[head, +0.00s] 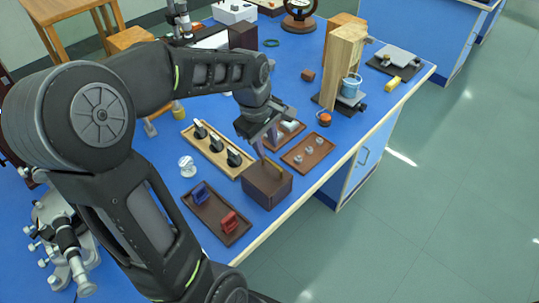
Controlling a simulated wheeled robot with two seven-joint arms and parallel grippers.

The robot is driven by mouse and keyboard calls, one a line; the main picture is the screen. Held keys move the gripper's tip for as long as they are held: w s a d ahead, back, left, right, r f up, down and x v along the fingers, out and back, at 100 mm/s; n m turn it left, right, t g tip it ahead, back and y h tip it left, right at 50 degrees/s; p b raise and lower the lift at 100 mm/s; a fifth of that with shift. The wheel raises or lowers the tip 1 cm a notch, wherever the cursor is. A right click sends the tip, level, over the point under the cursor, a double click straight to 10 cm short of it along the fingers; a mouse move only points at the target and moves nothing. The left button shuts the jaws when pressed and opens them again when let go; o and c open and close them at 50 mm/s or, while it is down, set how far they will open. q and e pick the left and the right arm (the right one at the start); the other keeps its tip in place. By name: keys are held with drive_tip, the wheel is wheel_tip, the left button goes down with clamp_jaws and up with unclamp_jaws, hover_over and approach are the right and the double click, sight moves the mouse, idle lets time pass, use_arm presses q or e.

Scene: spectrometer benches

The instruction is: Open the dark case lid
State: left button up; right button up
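The dark case (267,190) is a small dark brown box on the blue bench, close to its front edge. Its top looks level, and a small lighter brown piece shows at its far edge; how the lid stands is hard to make out. My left gripper (264,142) points down just above and behind the far side of the case. One finger reaches close to the case's far top edge; I cannot tell if it touches. The finger gap is too small and partly hidden to read. My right gripper is not in view.
A tray with blue and red pieces (205,218) lies left of the case. A wooden holder with dark pieces (208,152) lies behind it. A tray with small clear pieces (296,159) lies to the right. A tall wooden stand (342,62) is farther back. The bench edge is close in front.

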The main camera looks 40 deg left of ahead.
sight(270, 161)
use_arm(q)
drive_tip(key=f, duration=0.2)
drive_tip(key=w+f, duration=0.1)
drive_tip(key=f, duration=0.2)
drive_tip(key=shift+f+p, duration=0.3)
drive_tip(key=shift+f, duration=0.05)
drive_tip(key=shift+c, duration=0.4)
clamp_jaws()
drive_tip(key=shift+w, duration=0.1)
idle(0.6)
